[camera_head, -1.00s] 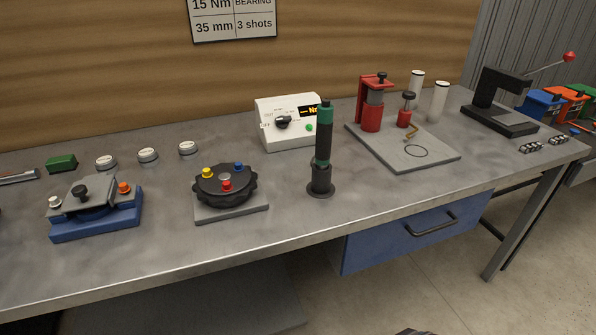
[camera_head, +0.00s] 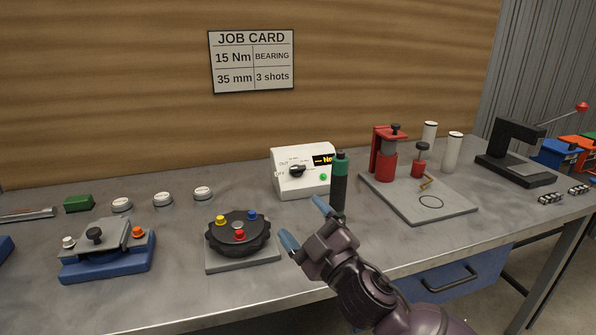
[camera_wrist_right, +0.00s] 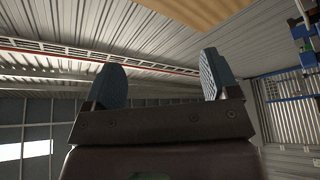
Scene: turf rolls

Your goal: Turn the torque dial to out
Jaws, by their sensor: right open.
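The torque dial (camera_head: 297,171) is a black knob on the front of a white control box (camera_head: 286,187) at the back middle of the bench. The word OUT shows at the dial's upper left; a small display and a green button are on the box's right side. My right gripper (camera_head: 304,222) is open and empty, below and in front of the box, apart from the dial. My left gripper is not in view.
A black rotary fixture (camera_head: 237,245) is at the left. A red press (camera_head: 384,155) stands on a grey plate at the right. A job card (camera_head: 252,60) hangs behind.

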